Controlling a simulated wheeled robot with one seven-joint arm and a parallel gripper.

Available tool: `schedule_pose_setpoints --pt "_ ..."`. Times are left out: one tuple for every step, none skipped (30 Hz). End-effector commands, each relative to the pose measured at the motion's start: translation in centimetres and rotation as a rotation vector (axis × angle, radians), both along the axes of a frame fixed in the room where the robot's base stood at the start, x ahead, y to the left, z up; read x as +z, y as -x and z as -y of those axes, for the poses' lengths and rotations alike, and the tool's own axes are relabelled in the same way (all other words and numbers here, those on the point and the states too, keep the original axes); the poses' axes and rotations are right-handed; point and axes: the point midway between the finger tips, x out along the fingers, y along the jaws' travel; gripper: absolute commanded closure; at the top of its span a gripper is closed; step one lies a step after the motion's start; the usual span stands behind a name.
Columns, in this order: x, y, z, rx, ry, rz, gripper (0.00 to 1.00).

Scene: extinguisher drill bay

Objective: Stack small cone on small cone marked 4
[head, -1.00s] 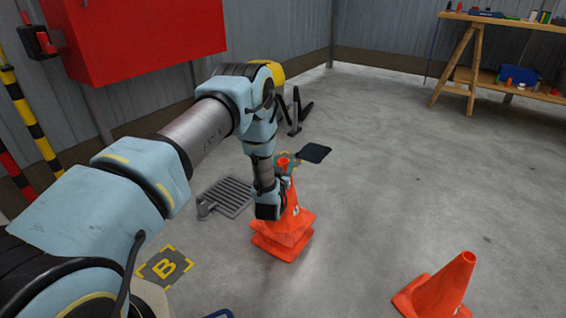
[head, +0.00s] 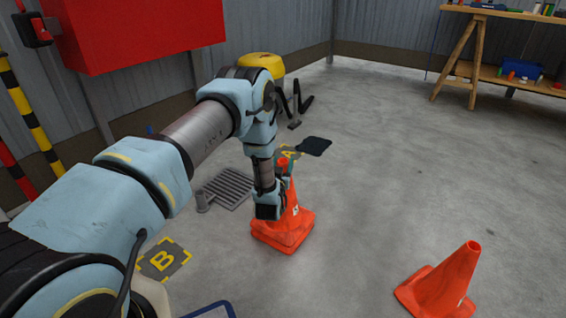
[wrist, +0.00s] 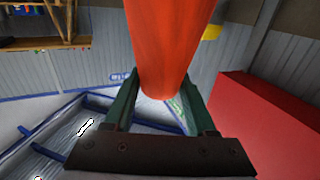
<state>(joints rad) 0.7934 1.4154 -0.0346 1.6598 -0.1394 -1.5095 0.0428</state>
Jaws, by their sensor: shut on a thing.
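My gripper (head: 286,182) is shut on the upper part of an orange small cone (head: 291,218), which stands upright. In the wrist view this cone (wrist: 172,40) fills the space between the two green fingers. The held cone sits over another orange cone (head: 279,241), with only the lower cone's base edge showing beneath it. The two bases lie close together and look nested. A small white mark shows on the stack's side, too small to read, and my gripper partly hides the stack.
Another orange cone (head: 444,284) stands alone at front right. Floor mark B (head: 164,260) and a drain grate (head: 229,189) lie to the left; mark A (head: 288,155) and a dark mat (head: 314,146) lie behind. A red cabinet (head: 140,30) hangs at left. The right floor is mostly clear.

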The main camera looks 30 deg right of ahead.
Motion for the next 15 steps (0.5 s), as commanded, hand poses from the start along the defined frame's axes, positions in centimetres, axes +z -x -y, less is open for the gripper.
schedule_pose_setpoints --pt "-0.3 0.0 0.0 0.000 0.002 0.002 1.00" --pt "-0.5 0.0 0.0 0.000 0.002 0.002 1.00" --pt "-0.6 0.0 0.0 0.000 0.002 0.002 1.00" --pt "-0.8 0.0 0.0 0.000 0.002 0.002 1.00" --pt "-0.9 0.0 0.0 0.000 0.002 0.002 1.00" --pt "-1.1 0.0 0.0 0.000 0.002 0.002 1.00" --pt "-1.2 0.0 0.0 0.000 0.002 0.002 1.00" --pt "-1.4 0.0 0.1 0.000 0.002 0.002 1.00" --pt "-1.5 0.0 0.1 0.000 0.002 0.002 1.00" --pt "-1.7 0.0 0.1 0.000 0.002 0.002 1.00" --pt "-1.8 0.0 0.1 0.000 0.002 0.002 1.00" --pt "-2.0 -0.1 0.1 0.000 0.002 0.003 1.00" --pt "-2.1 -0.1 0.1 0.000 0.002 0.003 1.00" --pt "-2.1 -0.1 0.1 0.000 0.002 0.003 0.42" --pt "-1.9 -0.1 0.1 0.000 0.002 0.003 0.38"
